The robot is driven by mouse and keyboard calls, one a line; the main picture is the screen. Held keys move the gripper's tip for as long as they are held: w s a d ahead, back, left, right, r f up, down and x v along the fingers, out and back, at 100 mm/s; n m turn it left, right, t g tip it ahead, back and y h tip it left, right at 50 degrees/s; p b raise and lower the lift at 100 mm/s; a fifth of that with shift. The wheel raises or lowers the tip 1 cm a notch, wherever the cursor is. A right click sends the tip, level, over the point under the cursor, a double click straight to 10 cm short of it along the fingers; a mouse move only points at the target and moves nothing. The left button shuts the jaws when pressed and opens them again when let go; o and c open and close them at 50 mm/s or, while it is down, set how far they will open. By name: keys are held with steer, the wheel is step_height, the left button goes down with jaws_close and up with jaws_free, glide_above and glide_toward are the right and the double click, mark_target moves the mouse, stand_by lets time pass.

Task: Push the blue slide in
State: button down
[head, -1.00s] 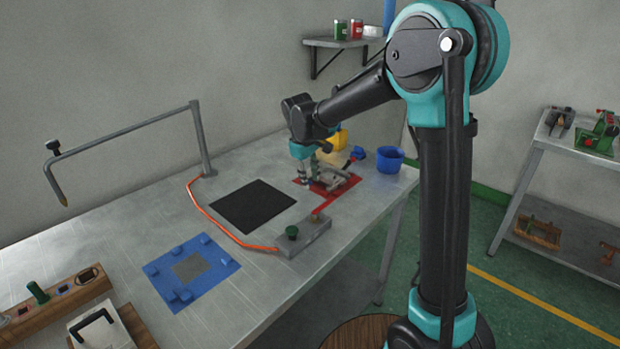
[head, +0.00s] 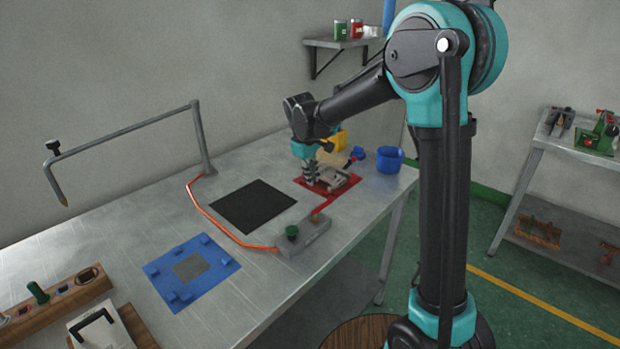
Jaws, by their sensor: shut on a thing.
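My gripper (head: 310,178) is lowered at the left end of a grey metal fixture (head: 340,180) on a red mat (head: 326,195). Its fingers are shut on a small part there, which they hide, so I cannot tell its colour or shape. A small blue piece (head: 357,153) shows behind the fixture, close to a red and dark handle; I cannot tell whether it is the blue slide or whether it touches the fixture.
A blue cup (head: 390,159) stands right of the fixture. A black mat (head: 253,206) and blue mat (head: 213,282) lie left. A yellow thing (head: 338,142) stands behind my gripper.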

steer(key=shift+w+d, duration=0.6)
steer(key=shift+w, duration=0.1)
steer(key=c, duration=1.6)
jaws_free()
step_height(320, 180, up, 12)
steer(key=s+a, duration=0.1)
steer(key=s, duration=0.1)
steer(key=shift+a, duration=0.25)
steer(key=shift+o, duration=0.5)
steer(key=shift+f, duration=0.1)
